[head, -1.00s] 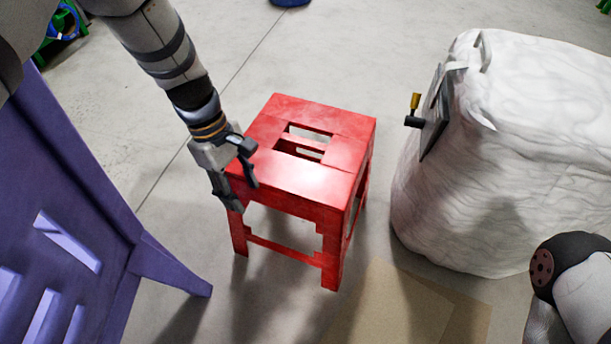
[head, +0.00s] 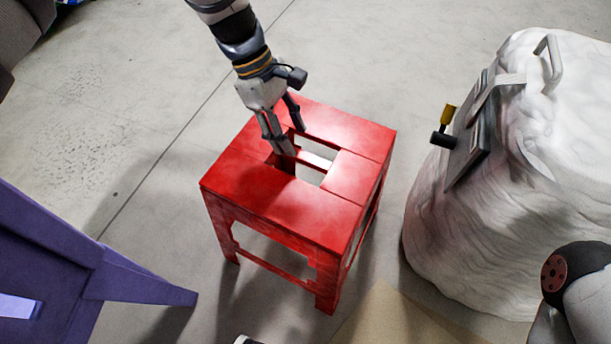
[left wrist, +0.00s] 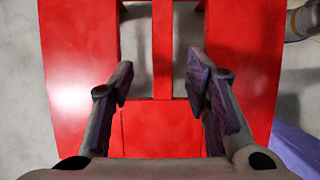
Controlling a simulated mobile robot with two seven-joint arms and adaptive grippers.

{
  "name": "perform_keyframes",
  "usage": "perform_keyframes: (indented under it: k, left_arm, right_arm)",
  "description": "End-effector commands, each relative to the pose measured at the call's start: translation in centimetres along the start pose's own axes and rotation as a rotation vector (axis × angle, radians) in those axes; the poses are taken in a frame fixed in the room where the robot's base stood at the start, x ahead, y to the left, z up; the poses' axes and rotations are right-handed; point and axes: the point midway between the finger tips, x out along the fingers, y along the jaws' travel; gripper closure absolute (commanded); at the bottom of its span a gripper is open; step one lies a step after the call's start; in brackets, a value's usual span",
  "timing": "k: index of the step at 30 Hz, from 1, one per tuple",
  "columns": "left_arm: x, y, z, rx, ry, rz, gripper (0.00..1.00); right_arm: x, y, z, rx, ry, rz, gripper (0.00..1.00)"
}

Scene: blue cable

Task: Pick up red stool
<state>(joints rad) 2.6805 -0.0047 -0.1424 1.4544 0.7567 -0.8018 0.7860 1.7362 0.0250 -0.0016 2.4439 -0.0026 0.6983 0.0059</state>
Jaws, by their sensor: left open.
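The red stool (head: 270,205) stands upright on the floor in the middle of the head view, with slots cut in its top around a central bar. My left gripper (head: 288,140) is over the stool top, its fingers pointing down at the slots. In the left wrist view the red stool (left wrist: 160,130) fills the middle, and my left gripper (left wrist: 160,85) is open, with the central bar between its two fingers. I cannot tell whether the fingers touch the stool. My right gripper is not in view.
A large white wrapped bulk (head: 500,200) with a dark plate and a yellow-and-black handle (head: 445,125) stands right of the stool. A purple piece of furniture (head: 70,270) is at the lower left. A flat tan sheet (head: 390,320) lies in front. Grey floor is clear behind.

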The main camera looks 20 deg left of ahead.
Motion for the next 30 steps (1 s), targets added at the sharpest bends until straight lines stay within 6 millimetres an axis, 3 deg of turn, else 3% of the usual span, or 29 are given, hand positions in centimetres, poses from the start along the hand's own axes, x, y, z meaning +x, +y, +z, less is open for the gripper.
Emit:
perform_keyframes:
  k: [1, 6, 10, 30]
  left_arm:
    - [1.4, -0.1, -0.1, 0.000, 0.000, -0.005, 0.57]
    - [4.9, -0.4, 0.3, 0.001, -0.001, -0.006, 0.57]
    - [6.8, -0.4, 0.4, 0.000, -0.001, -0.003, 0.57]
    - [7.4, -0.3, 0.3, -0.001, 0.000, 0.002, 0.57]
  right_arm:
    - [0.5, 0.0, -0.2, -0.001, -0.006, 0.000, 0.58]
    - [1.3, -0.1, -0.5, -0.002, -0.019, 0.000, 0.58]
    - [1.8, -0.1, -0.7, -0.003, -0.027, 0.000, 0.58]
    - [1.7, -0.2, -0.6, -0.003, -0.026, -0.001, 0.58]
